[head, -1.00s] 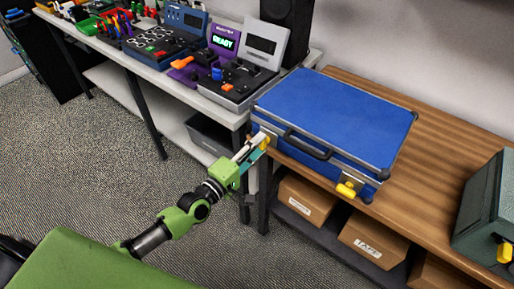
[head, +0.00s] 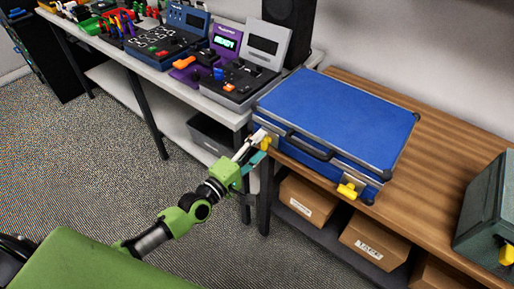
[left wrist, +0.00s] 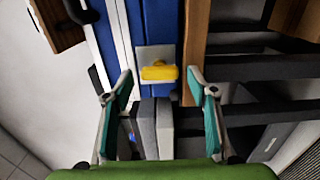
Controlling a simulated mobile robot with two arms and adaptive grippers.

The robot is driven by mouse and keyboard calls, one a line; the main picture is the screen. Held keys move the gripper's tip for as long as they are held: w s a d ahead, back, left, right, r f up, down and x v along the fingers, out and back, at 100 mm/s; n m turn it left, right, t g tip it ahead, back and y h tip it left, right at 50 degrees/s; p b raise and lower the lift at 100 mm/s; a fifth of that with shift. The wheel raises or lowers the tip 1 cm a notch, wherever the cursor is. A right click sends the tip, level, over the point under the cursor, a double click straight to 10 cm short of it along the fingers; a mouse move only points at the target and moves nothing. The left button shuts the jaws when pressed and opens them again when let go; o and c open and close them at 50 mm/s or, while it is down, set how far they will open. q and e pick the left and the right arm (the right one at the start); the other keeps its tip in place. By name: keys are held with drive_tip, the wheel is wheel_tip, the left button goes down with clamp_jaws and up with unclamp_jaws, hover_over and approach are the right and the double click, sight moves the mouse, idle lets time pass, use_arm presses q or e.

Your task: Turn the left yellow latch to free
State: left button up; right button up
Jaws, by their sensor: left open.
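A blue case (head: 335,110) with metal edges lies closed on the wooden bench, its latch side facing my left arm. The left yellow latch (head: 267,143) shows at the case's near left corner, partly hidden by my gripper. In the left wrist view the latch (left wrist: 159,73) is a yellow bar lying crosswise on a metal plate on the blue side. My left gripper (head: 262,145) is open at this latch. In the left wrist view its teal-padded fingers (left wrist: 160,92) are spread on either side, with a gap to the latch. My right gripper is not seen.
A second yellow latch (head: 347,190) and a black handle (head: 308,146) are on the same case side. A white table (head: 227,113) with consoles stands left. A dark green case (head: 487,215) sits right on the wooden bench (head: 425,185), with bare wood between.

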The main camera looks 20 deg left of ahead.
use_arm(q)
drive_tip(key=v, duration=1.2)
drive_tip(key=s+a+f+m+g+y, duration=0.2)
drive_tip(key=s+f+m+g, duration=0.15)
drive_tip(key=f, duration=0.85)
drive_tip(key=s+a+f+m+g+y, duration=0.1)
drive_tip(key=s+a+f+m+g, duration=0.2)
drive_tip(key=f, duration=0.8)
drive_tip(key=s+a+f+m+g+y, duration=0.15)
drive_tip(key=s+f, duration=0.25)
drive_tip(key=f, duration=0.8)
drive_tip(key=s+d+f+m+g, duration=0.1)
drive_tip(key=s+f+m+g, duration=0.1)
drive_tip(key=s+f, duration=0.3)
drive_tip(key=s+d+f+m+g+y, duration=0.1)
drive_tip(key=s+f, duration=0.5)
drive_tip(key=s, duration=0.8)
drive_tip(key=s+d+f+m+g, duration=0.3)
drive_tip(key=s+f+m+g, duration=0.2)
drive_tip(key=s, duration=0.4)
drive_tip(key=shift+s+f+m+y, duration=0.2)
drive_tip(key=shift+f+m+y, duration=0.15)
drive_tip(key=shift+f+m, duration=0.1)
